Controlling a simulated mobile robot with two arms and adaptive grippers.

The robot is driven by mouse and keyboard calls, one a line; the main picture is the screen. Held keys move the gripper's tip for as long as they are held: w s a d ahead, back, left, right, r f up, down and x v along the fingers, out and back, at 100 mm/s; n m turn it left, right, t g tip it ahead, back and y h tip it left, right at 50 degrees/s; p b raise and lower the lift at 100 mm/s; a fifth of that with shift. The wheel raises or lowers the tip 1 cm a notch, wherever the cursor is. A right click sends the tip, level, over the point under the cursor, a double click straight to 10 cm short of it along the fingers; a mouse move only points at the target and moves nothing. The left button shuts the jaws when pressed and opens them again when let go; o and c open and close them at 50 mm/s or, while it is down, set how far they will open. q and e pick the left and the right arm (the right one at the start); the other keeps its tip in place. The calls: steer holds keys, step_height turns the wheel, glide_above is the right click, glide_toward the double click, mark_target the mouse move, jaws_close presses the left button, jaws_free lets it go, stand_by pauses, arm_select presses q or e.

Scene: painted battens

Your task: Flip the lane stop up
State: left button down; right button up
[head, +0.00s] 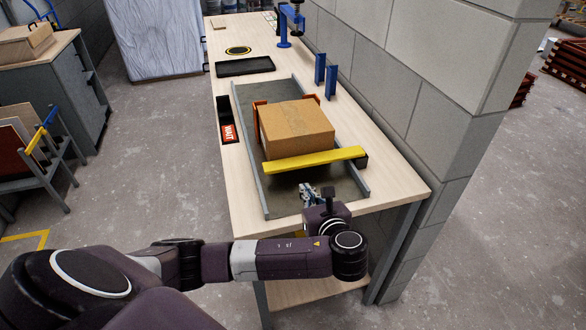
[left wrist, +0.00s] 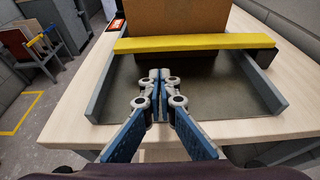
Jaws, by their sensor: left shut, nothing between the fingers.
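The lane stop looks to be the yellow bar (head: 312,160) with a black end block, lying level across the lane in front of a cardboard box (head: 296,122). The bar also shows in the left wrist view (left wrist: 195,42), with the box (left wrist: 180,15) behind it. My left gripper (head: 306,188) is shut and empty over the near end of the lane, on the near side of the bar. In the left wrist view its closed fingertips (left wrist: 160,74) point toward the bar, with a gap apparent between. My right gripper is not in view.
Grey rails (head: 253,165) edge the lane on the wooden bench (head: 395,185). A black holder with a red sign (head: 228,133) lies left of the lane. Blue posts (head: 331,83) and a block wall (head: 440,70) stand on the right. The near lane floor is clear.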

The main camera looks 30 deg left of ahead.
mark_target(296, 186)
arm_select(q)
steer(key=shift+s+d+r, duration=0.15)
steer(key=shift+s, duration=0.05)
steer(key=shift+w+a, duration=0.15)
steer(key=shift+a, duration=0.05)
steer(key=x, duration=0.9)
steer(key=shift+p, duration=0.4)
steer(key=shift+w+a+f, duration=0.2)
steer(key=shift+w+a, duration=0.05)
steer(key=shift+a, duration=0.05)
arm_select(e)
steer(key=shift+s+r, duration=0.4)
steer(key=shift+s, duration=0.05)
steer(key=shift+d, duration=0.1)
